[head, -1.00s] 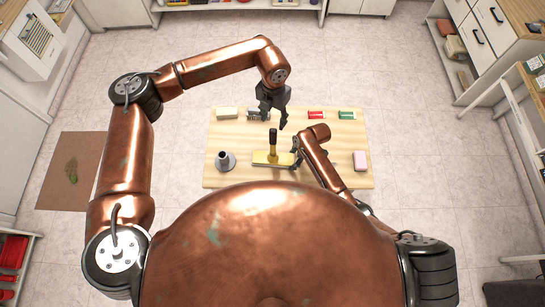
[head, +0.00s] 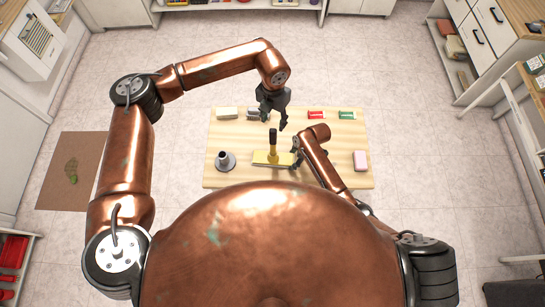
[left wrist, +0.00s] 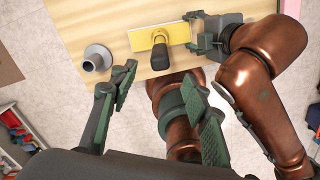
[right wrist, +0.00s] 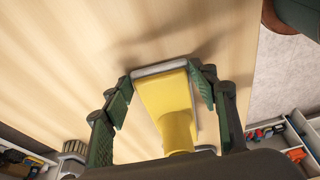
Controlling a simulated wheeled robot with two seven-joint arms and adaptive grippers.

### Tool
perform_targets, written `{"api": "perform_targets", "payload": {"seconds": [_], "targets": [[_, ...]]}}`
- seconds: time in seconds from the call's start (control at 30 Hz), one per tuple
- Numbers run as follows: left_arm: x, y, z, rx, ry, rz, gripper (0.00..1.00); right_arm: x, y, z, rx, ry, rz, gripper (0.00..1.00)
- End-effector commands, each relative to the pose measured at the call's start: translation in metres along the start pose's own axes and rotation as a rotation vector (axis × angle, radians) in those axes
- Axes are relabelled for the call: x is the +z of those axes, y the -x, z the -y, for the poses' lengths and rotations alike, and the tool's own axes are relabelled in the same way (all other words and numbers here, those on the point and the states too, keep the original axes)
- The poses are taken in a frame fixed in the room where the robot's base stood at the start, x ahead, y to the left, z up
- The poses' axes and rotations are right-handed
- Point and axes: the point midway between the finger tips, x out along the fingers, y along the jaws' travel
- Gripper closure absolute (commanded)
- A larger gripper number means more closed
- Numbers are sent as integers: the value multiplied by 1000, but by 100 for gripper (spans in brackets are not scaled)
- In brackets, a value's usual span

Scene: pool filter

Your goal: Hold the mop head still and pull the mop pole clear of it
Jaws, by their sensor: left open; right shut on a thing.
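The yellow mop head (head: 260,158) lies flat on the table. The mop pole (head: 273,146), a short upright stem with a dark top, stands at its middle. In the left wrist view the dark pole top (left wrist: 161,52) rises from the yellow head (left wrist: 143,40). My right gripper (head: 295,158) is shut on the right end of the mop head; the right wrist view shows its fingers on both sides of the yellow piece (right wrist: 165,95). My left gripper (head: 274,121) is open and empty, above and just behind the pole, apart from it.
A grey, round-based part (head: 225,160) stands at the table's left. A pale block (head: 228,112), a grey item (head: 257,114), red (head: 316,115) and green (head: 347,115) items line the back edge. A pink block (head: 360,160) is at right. My right forearm crosses the table's right half.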

Motion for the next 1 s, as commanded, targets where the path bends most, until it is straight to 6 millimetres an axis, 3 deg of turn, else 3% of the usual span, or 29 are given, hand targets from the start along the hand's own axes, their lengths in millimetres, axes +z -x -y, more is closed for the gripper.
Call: {"api": "perform_targets", "payload": {"seconds": [1.0], "targets": [[0, -45, 0, -1, -1, 0, 57, 0, 0, 0, 0, 0, 1, 75]]}}
